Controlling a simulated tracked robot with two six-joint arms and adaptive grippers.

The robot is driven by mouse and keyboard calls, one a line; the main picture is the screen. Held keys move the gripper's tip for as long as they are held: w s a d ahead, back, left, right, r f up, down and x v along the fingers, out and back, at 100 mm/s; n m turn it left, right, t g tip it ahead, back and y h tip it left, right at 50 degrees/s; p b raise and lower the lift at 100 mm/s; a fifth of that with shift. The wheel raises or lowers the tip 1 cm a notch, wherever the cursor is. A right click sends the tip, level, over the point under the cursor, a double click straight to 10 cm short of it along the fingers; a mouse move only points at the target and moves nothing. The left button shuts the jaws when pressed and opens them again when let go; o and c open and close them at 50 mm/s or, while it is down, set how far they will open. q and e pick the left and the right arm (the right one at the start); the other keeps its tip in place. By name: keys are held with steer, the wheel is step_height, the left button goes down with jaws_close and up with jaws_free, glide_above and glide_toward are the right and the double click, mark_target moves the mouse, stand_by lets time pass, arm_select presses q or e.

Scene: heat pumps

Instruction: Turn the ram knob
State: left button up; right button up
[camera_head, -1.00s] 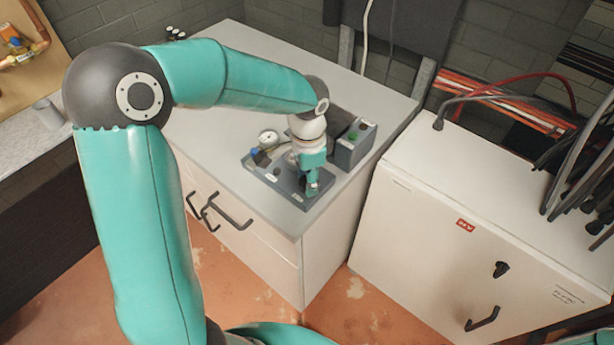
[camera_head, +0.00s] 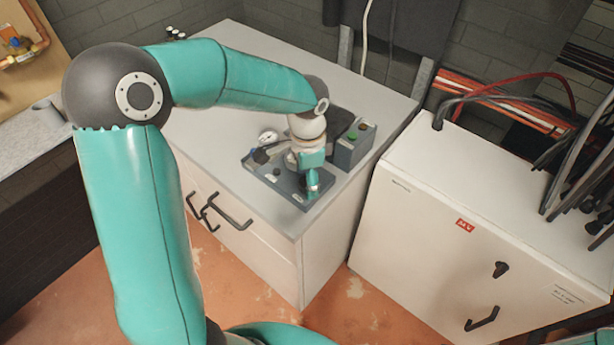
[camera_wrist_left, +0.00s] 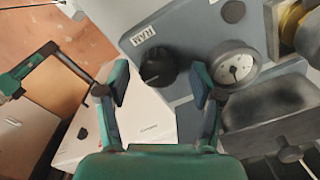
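The black ram knob (camera_wrist_left: 158,67) is on a grey-blue panel in the left wrist view, beside a small white label (camera_wrist_left: 142,34) whose upside-down letters seem to read RAM. My left gripper (camera_wrist_left: 160,88) is open and empty, its two fingers well apart. The knob appears between and just beyond the fingertips; I see no contact. In the head view the panel (camera_head: 292,192) lies on the grey-topped cabinet, and my left gripper (camera_head: 313,181) is over its front right part. My wrist hides the knob there.
A round pressure gauge (camera_wrist_left: 234,66) sits close to the right finger, with a dark grey block (camera_wrist_left: 262,110) and a brass fitting (camera_wrist_left: 300,28) beyond. A white cabinet (camera_head: 475,200) is at right.

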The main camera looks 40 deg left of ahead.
arm_select(q)
step_height(320, 180, up, 12)
stand_by(0.7)
stand_by(0.4)
